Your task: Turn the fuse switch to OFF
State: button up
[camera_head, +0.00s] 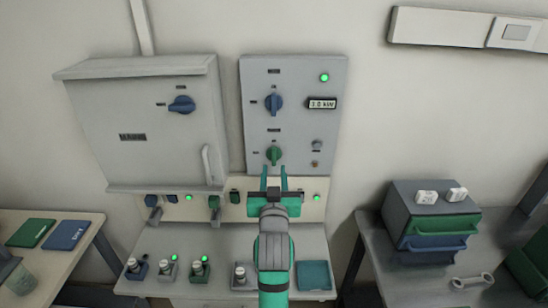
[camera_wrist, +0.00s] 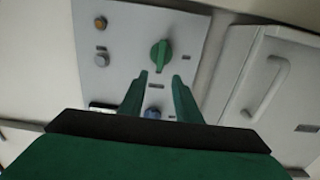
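The grey control panel (camera_head: 295,115) on the wall carries a blue rotary knob (camera_head: 273,103) above a green rotary knob (camera_head: 274,154). Another blue rotary switch (camera_head: 181,104) is on the grey cabinet to the left. The labels are too small to read, so I cannot tell which is the fuse switch. My gripper (camera_head: 274,173) is open and empty, with its fingers just below the green knob in the head view. In the wrist view, the green knob (camera_wrist: 161,54) is upright in the picture, just beyond the gap between my fingertips (camera_wrist: 160,78). Contact is not visible.
The cabinet (camera_head: 140,145) has a protruding handle (camera_head: 208,165) left of the panel. A display (camera_head: 321,103) and small buttons are on the panel's right side. Below, a bench (camera_head: 215,285) holds several small devices and a teal pad (camera_head: 314,275). A drawer box (camera_head: 435,222) stands right.

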aim_at(274, 153)
jog(key=w, duration=0.8)
jog(key=shift+w, duration=0.35)
grip_shut()
